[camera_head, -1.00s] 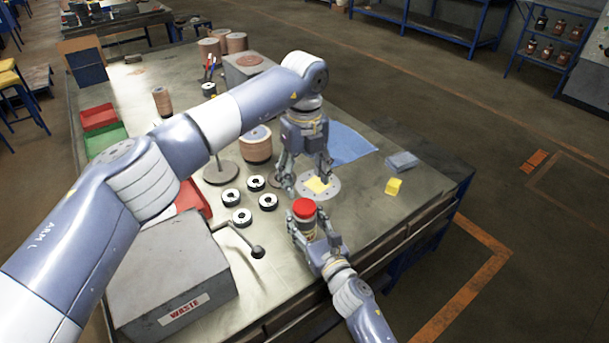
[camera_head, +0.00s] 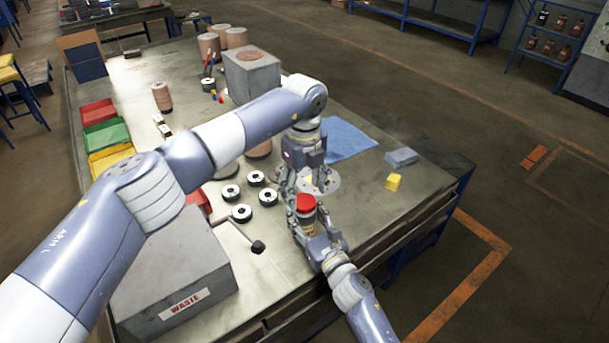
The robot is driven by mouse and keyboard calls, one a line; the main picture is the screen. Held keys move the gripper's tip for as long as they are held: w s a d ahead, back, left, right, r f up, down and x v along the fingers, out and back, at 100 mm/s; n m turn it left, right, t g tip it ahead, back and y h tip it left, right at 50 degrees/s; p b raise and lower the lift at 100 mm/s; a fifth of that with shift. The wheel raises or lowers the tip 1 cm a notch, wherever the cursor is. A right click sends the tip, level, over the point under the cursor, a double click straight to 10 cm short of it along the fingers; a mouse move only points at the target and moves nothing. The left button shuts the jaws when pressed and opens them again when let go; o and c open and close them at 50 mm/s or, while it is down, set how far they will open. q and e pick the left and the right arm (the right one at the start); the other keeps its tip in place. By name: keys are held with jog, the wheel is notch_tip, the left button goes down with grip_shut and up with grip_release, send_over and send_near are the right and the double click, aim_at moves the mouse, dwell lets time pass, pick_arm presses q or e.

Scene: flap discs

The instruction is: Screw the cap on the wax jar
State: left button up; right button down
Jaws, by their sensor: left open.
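The wax jar (camera_head: 305,222) is upright near the table's front edge, its body mostly hidden by fingers. The red cap (camera_head: 306,203) is on top of it; I cannot tell how tightly it sits. My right gripper (camera_head: 309,230) is shut around the jar's body from the front. My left gripper (camera_head: 308,187) points down just behind the cap, its fingers spread apart and empty. One left finger is close to the cap's left side; I cannot tell whether it touches.
A round plate (camera_head: 332,186) lies behind the jar. Several black-and-white rings (camera_head: 242,213) lie to its left, near a grey waste box (camera_head: 170,265).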

aim_at(304, 221)
pick_arm(q)
jog(key=shift+f, duration=1.4)
jog(key=shift+c, duration=0.2)
jog(key=c, duration=1.1)
jog(key=m, duration=0.5)
jog(key=shift+m, duration=0.4)
jog(key=m, duration=0.6)
jog(key=shift+m, duration=0.4)
jog(key=m, duration=1.1)
jog(key=shift+m, duration=0.4)
jog(key=o, duration=1.3)
jog(key=shift+c, duration=0.2)
